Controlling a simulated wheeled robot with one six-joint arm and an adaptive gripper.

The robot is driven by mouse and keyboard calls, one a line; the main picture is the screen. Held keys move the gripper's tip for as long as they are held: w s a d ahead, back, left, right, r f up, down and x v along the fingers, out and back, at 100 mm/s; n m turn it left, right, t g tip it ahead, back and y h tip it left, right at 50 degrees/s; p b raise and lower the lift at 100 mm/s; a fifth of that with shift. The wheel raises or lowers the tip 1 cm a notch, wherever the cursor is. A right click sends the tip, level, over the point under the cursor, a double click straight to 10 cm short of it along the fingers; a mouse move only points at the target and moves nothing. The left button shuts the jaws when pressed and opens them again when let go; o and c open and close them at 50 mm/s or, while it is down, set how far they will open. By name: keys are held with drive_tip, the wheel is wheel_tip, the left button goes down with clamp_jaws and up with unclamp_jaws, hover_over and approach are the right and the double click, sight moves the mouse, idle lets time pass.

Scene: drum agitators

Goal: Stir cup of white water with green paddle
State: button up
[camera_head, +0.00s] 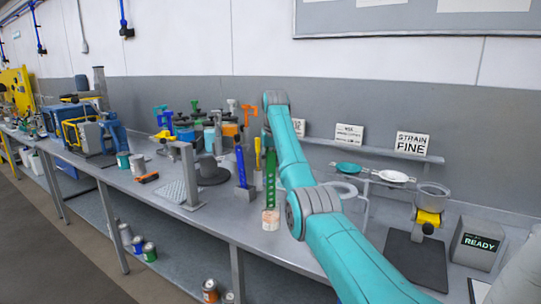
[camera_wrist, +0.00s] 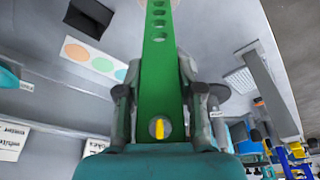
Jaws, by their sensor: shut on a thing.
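The green paddle (camera_head: 271,178) is a long flat strip with a row of holes, standing roughly upright in the head view. My gripper (camera_wrist: 160,98) is shut on it, with one finger on each side in the wrist view, where the paddle (camera_wrist: 158,65) runs up out of the frame. A small pale cup with an orange-marked label (camera_head: 270,219) stands near the bench's front edge. The paddle's lower end meets the cup's top; I cannot tell how deep it reaches. The cup's contents are too small to make out.
A blue paddle (camera_head: 241,168) and a yellow paddle (camera_head: 257,153) stand just left of the green one. A metal post (camera_head: 190,175) is further left. Several drums with coloured clamps stand behind. At right are a dark mat (camera_head: 415,262) and a READY box (camera_head: 478,244).

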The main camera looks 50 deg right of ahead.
sight(271, 175)
drive_tip(key=shift+f, duration=3.15)
drive_tip(key=shift+d, duration=0.1)
